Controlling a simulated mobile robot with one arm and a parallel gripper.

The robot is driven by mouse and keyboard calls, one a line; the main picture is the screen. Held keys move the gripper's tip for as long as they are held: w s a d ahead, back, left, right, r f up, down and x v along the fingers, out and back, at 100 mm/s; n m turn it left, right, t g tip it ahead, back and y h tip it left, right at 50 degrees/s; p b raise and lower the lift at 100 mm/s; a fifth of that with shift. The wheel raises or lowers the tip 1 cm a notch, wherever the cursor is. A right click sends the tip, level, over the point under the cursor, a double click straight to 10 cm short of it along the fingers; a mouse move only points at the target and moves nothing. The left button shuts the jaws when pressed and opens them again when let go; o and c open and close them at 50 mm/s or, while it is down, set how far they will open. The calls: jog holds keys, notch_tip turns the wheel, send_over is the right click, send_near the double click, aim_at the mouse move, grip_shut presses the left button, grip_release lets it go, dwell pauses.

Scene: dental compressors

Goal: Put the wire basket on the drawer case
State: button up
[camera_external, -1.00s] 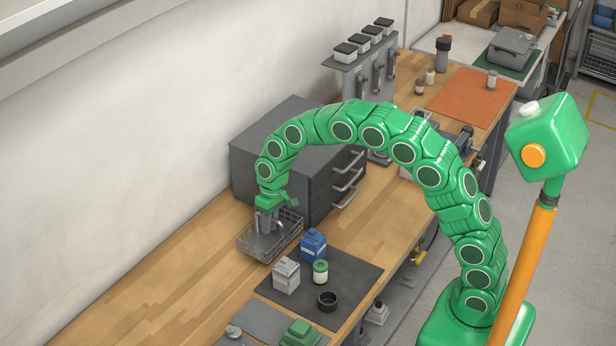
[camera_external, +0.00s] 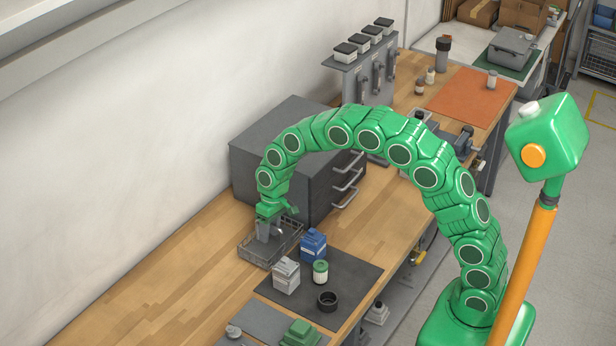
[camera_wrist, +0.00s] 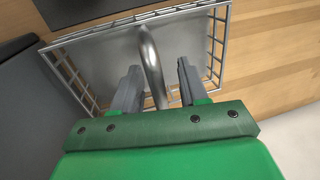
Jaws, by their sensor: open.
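The grey wire basket (camera_external: 256,255) sits on the wooden bench, just in front of the drawer case. In the wrist view the basket (camera_wrist: 100,57) has a mesh rim, a flat floor and a curved metal handle (camera_wrist: 151,62). My gripper (camera_wrist: 157,80) is open, with one grey finger on each side of the handle; I cannot tell whether either touches it. In the external view my gripper (camera_external: 268,238) points down into the basket. The dark grey drawer case (camera_external: 262,150) stands behind the basket against the wall, with bar handles on its right face. My arm hides part of its top.
Bench left of the basket is clear. A dispenser rack (camera_external: 365,75) stands beyond the case.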

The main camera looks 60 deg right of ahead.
jog(key=shift+r, duration=0.1)
notch_tip(320, 180, up, 11)
jog(key=d, duration=0.2)
jog(key=s+d+r, duration=0.2)
jog(key=s, duration=0.6)
jog(key=s+d+r, duration=0.1)
jog(key=s+r, duration=0.2)
jog(key=s, duration=0.5)
jog(key=s+d+r+g+h, duration=0.1)
jog(key=s+d+r, duration=0.1)
jog(key=s, duration=0.6)
jog(key=shift+s+d+r, duration=0.3)
jog(key=shift+d, duration=0.05)
jog(key=shift+g+h, duration=0.4)
jog(key=shift+h, duration=0.2)
jog(key=s+d+f, duration=0.1)
jog(key=s, duration=0.6)
jog(key=s+d, duration=0.1)
jog(key=s, duration=0.7)
jog(key=s+d+f, duration=0.1)
jog(key=s, duration=0.7)
jog(key=shift+d+f, duration=0.3)
jog(key=shift+d, duration=0.05)
